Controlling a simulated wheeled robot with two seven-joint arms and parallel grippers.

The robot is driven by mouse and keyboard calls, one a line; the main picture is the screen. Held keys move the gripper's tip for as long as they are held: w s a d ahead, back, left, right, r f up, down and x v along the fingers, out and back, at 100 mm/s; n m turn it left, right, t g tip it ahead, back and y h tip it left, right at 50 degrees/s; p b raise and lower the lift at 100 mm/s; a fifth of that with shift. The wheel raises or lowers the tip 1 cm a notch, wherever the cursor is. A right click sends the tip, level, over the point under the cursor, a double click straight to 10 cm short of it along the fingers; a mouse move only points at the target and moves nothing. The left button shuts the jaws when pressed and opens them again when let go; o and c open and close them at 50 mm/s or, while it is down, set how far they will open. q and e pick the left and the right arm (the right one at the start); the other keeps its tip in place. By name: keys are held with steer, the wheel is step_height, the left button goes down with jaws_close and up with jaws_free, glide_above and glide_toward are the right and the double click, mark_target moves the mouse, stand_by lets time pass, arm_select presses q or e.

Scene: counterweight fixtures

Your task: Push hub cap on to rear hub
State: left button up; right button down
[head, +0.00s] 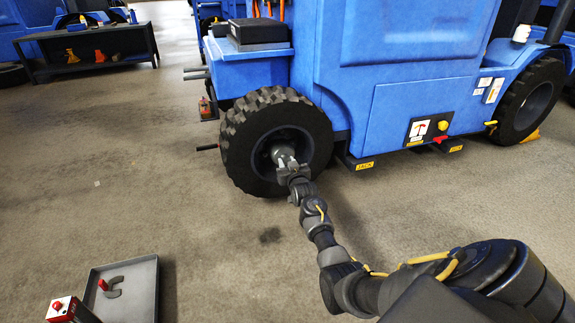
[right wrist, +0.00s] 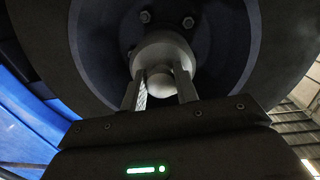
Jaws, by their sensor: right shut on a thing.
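The rear wheel (head: 240,140) of the blue vehicle has a black knobbly tyre and a dark rim. The hub cap (head: 284,154) is a pale grey round piece at the wheel's centre. My right gripper (head: 291,168) is at the wheel's middle, shut on the hub cap. In the right wrist view the two fingers (right wrist: 160,90) grip the cap's rounded end, and its wider collar (right wrist: 163,48) faces the hub. Wheel bolts show around it. The rear hub itself is hidden behind the cap, so I cannot tell whether the cap is fully seated. My left gripper is out of view.
A grey tray (head: 142,275) with a grey curved piece stands on the floor at lower left, beside a box with a red button (head: 62,307). A black bench (head: 95,60) stands at back left. The floor between is clear.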

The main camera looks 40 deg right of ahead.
steer(key=shift+r+p, duration=0.1)
steer(key=shift+p, duration=0.25)
steer(key=shift+w+d, duration=0.1)
steer(key=shift+w, duration=0.05)
stand_by(0.5)
steer(key=shift+w+d+b, duration=0.2)
steer(key=shift+w+b, duration=0.25)
steer(key=shift+b, duration=0.2)
steer(key=shift+w+d+b, duration=0.2)
steer(key=shift+w+b, duration=0.25)
steer(key=shift+w, duration=0.15)
steer(key=shift+p, duration=0.35)
steer(key=c, duration=1)
jaws_free()
